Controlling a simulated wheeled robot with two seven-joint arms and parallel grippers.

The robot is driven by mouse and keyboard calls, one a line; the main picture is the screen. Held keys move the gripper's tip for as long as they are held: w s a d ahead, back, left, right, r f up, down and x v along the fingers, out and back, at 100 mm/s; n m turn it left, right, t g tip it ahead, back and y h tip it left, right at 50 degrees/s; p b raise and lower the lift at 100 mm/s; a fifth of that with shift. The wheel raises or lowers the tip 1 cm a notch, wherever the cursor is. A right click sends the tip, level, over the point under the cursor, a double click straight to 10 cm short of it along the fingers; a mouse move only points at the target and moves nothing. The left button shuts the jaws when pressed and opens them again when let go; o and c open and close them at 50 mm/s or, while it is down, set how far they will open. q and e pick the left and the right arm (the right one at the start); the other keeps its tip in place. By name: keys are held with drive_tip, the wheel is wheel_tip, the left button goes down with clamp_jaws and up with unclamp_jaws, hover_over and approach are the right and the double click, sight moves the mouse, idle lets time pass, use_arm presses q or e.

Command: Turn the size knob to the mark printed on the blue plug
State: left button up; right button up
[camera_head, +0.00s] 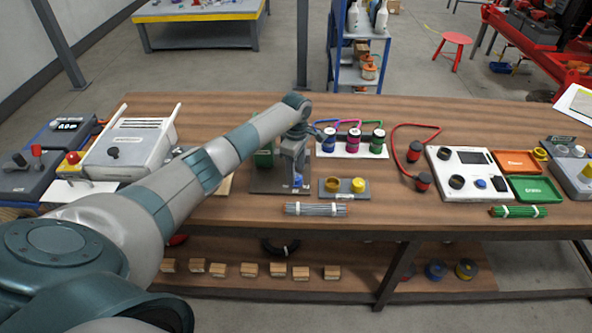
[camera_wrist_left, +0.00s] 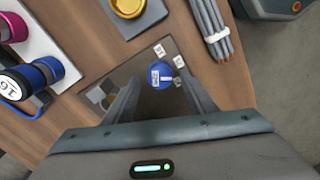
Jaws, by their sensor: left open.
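The size knob is a round blue knob (camera_wrist_left: 161,75) with a white mark on top, on a dark plate (camera_head: 258,185). Small white labels (camera_wrist_left: 159,50) sit around it; their print is too small to read. My left gripper (camera_head: 295,172) is over the plate, and in the left wrist view its open fingers (camera_wrist_left: 159,84) stand on either side of the knob. I cannot tell if they touch it. My right gripper is out of view.
The white rack also holds a magenta plug (camera_head: 353,141) and a green plug (camera_head: 377,143). A white panel (camera_head: 470,190) stands to the right.

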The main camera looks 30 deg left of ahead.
use_arm(q)
drive_tip(key=shift+f, duration=0.9)
drive_tip(key=c, duration=1)
drive_tip(key=shift+c, duration=0.2)
